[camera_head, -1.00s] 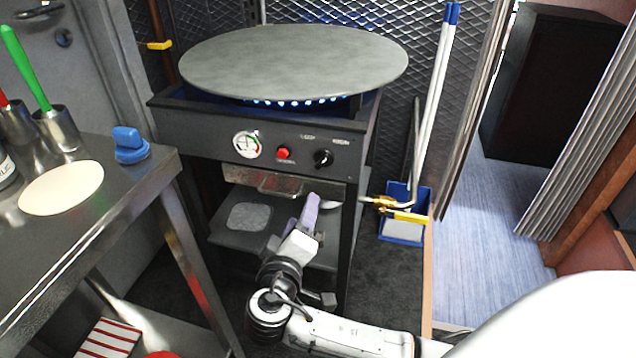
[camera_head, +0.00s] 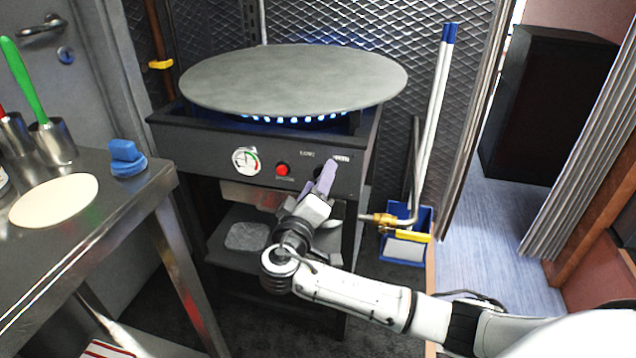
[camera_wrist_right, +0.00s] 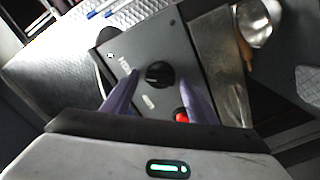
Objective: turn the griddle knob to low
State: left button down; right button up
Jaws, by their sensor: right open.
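The griddle (camera_head: 295,78) is a round grey plate on a dark stand, with blue flames lit under it. Its front panel holds a gauge (camera_head: 246,161), a red button (camera_head: 283,169) and the black knob. In the head view my right gripper (camera_head: 328,172) is in front of the panel and covers most of the knob. In the right wrist view the black knob (camera_wrist_right: 159,74) shows ahead, between and beyond the two purple fingers. The fingers are open and apart, and I cannot tell whether they touch it. My left gripper is not in view.
A steel table (camera_head: 130,190) stands at the left, with a blue-handled press (camera_head: 127,158), flat dough (camera_head: 54,200) and utensil cups. A shelf is under the griddle. A brass valve (camera_head: 384,219) and a blue bin (camera_head: 405,252) are right of the stand.

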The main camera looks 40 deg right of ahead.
jog(key=shift+c, duration=0.4)
jog(key=c, duration=0.9)
pick_arm(q)
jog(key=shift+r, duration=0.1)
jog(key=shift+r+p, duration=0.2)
jog(key=shift+p, duration=0.25)
pick_arm(e)
jog(key=shift+n, duration=0.3)
pick_arm(q)
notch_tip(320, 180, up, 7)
jog(key=p, duration=1)
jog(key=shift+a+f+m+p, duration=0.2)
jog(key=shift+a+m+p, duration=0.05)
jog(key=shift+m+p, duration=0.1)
pick_arm(e)
jog(key=n, duration=1.3)
jog(key=shift+a+f, duration=0.1)
jog(key=shift+f, duration=0.2)
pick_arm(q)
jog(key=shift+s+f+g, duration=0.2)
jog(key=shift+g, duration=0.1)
pick_arm(e)
jog(key=shift+n, duration=0.3)
